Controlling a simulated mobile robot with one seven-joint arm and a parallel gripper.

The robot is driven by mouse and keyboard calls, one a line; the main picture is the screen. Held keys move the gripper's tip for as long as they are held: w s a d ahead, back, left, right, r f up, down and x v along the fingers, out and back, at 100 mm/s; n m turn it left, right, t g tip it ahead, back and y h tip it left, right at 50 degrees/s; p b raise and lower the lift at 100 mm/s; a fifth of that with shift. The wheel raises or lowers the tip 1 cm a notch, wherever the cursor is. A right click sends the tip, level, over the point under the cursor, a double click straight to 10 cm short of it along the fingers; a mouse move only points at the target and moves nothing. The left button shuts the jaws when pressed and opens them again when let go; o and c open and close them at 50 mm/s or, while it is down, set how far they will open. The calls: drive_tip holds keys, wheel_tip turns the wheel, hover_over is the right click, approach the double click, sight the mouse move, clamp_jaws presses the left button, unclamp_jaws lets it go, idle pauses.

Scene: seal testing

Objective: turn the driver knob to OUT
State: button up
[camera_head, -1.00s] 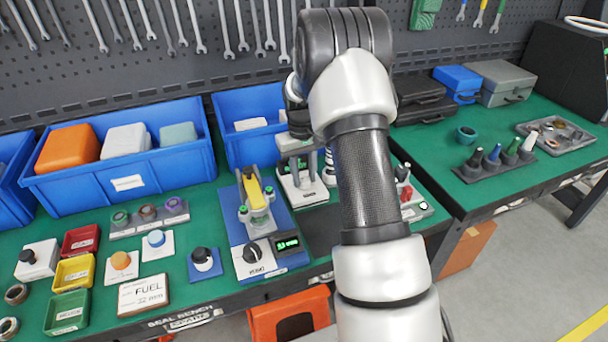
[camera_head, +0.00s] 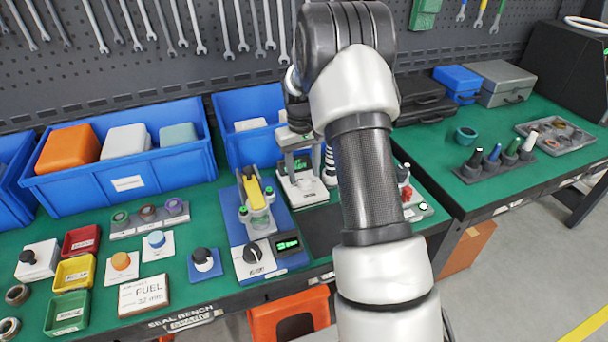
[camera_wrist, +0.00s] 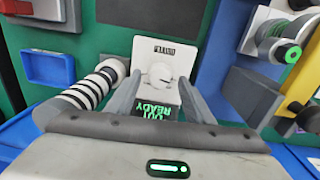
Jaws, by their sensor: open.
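The driver knob (camera_wrist: 160,74) is a pale round knob on a light plate (camera_wrist: 163,49) with a small dark label, upside down in the wrist view. A dark display (camera_wrist: 157,112) with green text, apparently OUT and READY, shows below it. My gripper (camera_wrist: 160,84) is open, with one grey finger on each side of the knob in the picture. I cannot tell whether the fingers touch it. In the head view my gripper (camera_head: 293,140) is above a light-based station (camera_head: 306,190), where the knob is mostly hidden.
A striped white post (camera_wrist: 92,88) stands close beside one finger. A blue fixture with a yellow clamp (camera_head: 252,190), a black knob (camera_head: 252,252) and a display (camera_head: 288,244) is left of the station. Blue bins (camera_head: 120,150) stand behind.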

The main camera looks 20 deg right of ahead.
sight(301, 180)
wheel_tip(301, 180, up, 16)
drive_tip(key=p, duration=0.1)
drive_tip(key=shift+a+f+p, duration=0.2)
drive_tip(key=shift+a+p, duration=0.15)
